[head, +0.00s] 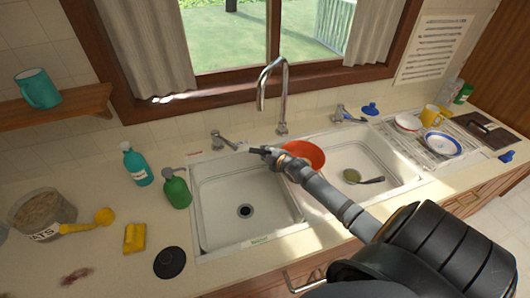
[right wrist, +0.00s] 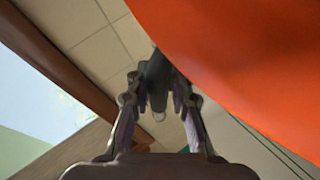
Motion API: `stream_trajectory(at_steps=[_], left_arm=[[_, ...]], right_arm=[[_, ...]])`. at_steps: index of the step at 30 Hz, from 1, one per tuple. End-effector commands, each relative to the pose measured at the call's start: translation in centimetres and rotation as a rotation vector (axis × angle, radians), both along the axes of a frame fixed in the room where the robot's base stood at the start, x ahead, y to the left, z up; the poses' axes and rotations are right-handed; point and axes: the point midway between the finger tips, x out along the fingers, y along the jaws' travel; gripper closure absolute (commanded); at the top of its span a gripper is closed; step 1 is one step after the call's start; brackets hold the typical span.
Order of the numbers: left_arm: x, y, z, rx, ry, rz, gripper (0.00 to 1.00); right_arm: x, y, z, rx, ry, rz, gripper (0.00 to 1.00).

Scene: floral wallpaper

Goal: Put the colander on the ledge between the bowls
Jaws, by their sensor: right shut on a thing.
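The orange-red colander (head: 306,152) is above the back of the sink, near the faucet. It fills the upper right of the right wrist view (right wrist: 250,65). My right gripper (head: 275,155) is shut on a dark part beside it, seemingly its handle, also between the fingers in the right wrist view (right wrist: 156,88). The sink has a left bowl (head: 222,200), empty with a dark drain, and a right bowl (head: 360,158). The ledge (head: 311,211) between them is partly hidden by my right arm and the colander. My left gripper is out of view.
The faucet (head: 284,90) rises behind the colander. A ladle-like utensil (head: 369,181) lies in the right bowl. Green soap (head: 177,190) and teal bottles (head: 136,165) stand left of the sink. Dishes fill the drainboard (head: 405,146) at right.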

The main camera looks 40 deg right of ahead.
Motion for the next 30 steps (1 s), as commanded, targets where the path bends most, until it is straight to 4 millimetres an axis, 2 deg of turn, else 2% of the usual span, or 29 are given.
stream_trajectory(at_steps=[5,6,10,19,22,30], left_arm=[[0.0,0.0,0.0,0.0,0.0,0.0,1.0],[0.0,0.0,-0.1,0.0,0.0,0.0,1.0],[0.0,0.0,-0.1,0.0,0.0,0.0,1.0],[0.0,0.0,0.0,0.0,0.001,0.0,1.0],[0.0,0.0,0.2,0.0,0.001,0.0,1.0],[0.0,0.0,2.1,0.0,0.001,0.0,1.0]], right_arm=[[0.0,0.0,0.0,0.0,-0.001,0.0,1.0],[-0.1,0.0,-0.2,0.003,0.002,-0.001,0.75],[-0.1,0.0,-0.2,0.003,0.002,-0.001,0.58],[-0.1,0.0,-0.1,0.002,0.002,-0.001,0.56],[-0.9,-0.1,0.3,-0.003,0.003,0.0,0.56],[-6.2,0.6,3.0,-0.007,0.007,0.006,0.56]])
